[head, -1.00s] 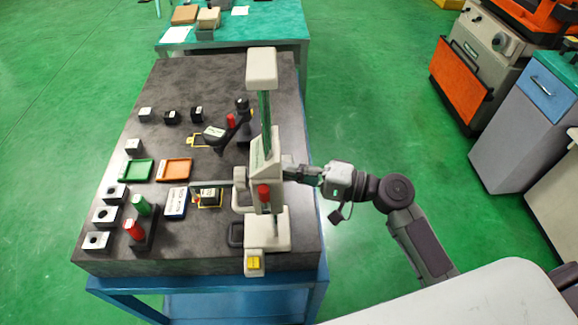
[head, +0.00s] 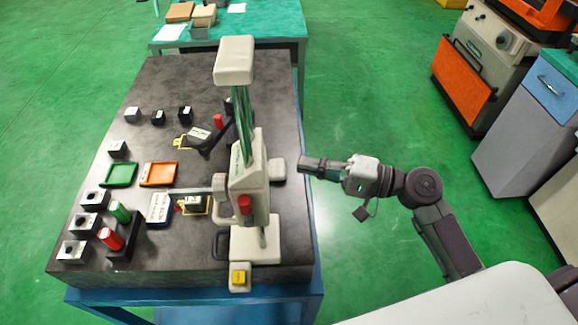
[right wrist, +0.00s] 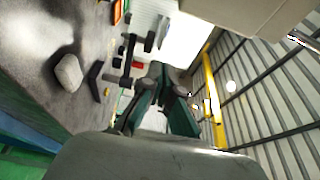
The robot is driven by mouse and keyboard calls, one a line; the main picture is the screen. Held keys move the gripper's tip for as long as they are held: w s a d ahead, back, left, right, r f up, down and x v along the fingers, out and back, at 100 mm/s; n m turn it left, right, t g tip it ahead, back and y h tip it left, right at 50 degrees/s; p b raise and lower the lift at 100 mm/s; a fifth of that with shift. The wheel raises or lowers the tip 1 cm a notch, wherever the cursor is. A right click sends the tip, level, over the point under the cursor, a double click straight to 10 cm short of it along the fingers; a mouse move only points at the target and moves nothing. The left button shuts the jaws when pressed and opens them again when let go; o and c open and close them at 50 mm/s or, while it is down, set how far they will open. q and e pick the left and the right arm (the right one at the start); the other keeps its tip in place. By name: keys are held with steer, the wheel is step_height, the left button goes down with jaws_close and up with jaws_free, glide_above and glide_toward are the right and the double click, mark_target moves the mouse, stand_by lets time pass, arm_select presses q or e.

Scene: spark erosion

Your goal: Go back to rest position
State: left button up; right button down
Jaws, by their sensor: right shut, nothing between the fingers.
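My right gripper (head: 310,165) is shut and empty. In the head view it is held just right of the white height gauge (head: 247,180), clear of it, over the right edge of the dark stone table (head: 160,90). My right arm comes in from the lower right. In the right wrist view the gripper's fingers (right wrist: 165,105) show close together with nothing held, and the stone table (right wrist: 50,65) lies at the left. My left gripper is not in view.
The gauge with its tall column stands near the table's right side. Green (head: 119,174) and orange (head: 159,174) trays, metal blocks (head: 81,226) and red (head: 110,238) and green (head: 120,211) cylinders lie further left. Green floor is free to the right; cabinets (head: 515,120) stand beyond.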

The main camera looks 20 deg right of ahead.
steer(key=s+d+f+m+h, duration=0.1)
steer(key=d+f+h, duration=0.25)
steer(key=f, duration=0.85)
steer(key=d+f+m+g+h+b, duration=0.1)
steer(key=d+f+h, duration=0.25)
steer(key=f, duration=0.85)
steer(key=s+d+f+m+h, duration=0.1)
steer(key=d+f+h, duration=0.3)
steer(key=f, duration=0.8)
steer(key=s+f+n+g+h, duration=0.3)
steer(key=s+f+n+g, duration=0.15)
steer(key=s+f, duration=1.35)
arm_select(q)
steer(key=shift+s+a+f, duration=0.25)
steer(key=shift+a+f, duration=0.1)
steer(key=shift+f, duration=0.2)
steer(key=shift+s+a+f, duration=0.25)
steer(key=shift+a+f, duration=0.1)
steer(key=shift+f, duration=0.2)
arm_select(e)
steer(key=s+a+f+n+g, duration=0.1)
steer(key=s+f+n, duration=0.2)
steer(key=s, duration=0.5)
steer(key=s+a+f+n+g+h, duration=0.1)
steer(key=s+f+n, duration=0.3)
steer(key=s, duration=0.4)
steer(key=shift+s+a+f+g, duration=0.2)
steer(key=shift+a+f+g, duration=0.25)
steer(key=shift+f, duration=0.45)
